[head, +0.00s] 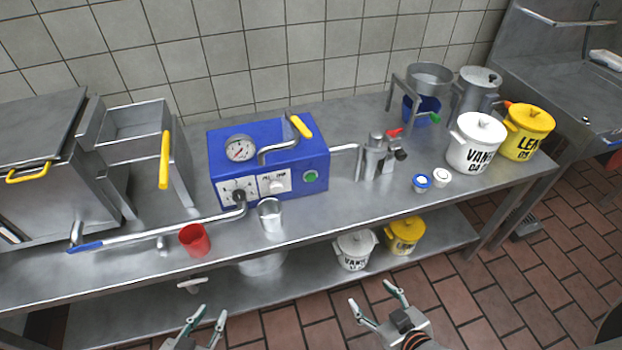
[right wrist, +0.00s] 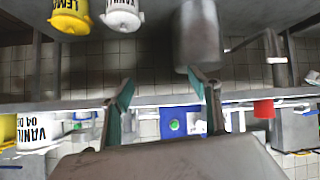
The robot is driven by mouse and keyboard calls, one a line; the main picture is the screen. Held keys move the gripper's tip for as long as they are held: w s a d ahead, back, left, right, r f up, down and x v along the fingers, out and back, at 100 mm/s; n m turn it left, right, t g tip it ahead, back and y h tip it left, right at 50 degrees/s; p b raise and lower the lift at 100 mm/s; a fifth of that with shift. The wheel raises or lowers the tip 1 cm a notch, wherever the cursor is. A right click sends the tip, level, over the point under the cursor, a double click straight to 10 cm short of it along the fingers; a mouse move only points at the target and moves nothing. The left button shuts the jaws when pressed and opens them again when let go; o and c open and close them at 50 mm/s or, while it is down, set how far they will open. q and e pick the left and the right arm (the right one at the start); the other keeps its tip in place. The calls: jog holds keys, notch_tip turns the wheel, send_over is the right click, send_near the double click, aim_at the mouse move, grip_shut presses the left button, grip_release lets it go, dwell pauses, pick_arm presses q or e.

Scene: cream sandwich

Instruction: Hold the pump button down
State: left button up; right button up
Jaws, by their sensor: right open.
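The pump machine is a blue box (head: 230,147) on the steel counter, with a gauge, a lever with a yellow grip and white panels. The pump button (head: 310,176) is a round green button at the right of its front face. It also shows, small, in the right wrist view (right wrist: 174,125), where the scene appears upside down. My left gripper (head: 211,312) is open and empty, in front of the counter at the bottom of the head view. My right gripper (head: 370,294) is open and empty, also in front of the counter and well away from the button.
A steel cup (head: 270,217) and a red cup (head: 194,240) stand near the counter's front edge. A long blue-tipped lever (head: 150,232) crosses the counter. White (head: 476,150) and yellow (head: 527,140) pots stand at right. The lower shelf (head: 310,262) holds more pots.

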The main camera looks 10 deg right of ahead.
jog(key=shift+c, duration=0.3)
jog(key=shift+w+r, duration=0.1)
jog(key=shift+r, duration=0.1)
grip_shut()
jog(key=shift+f, duration=0.1)
dwell(0.9)
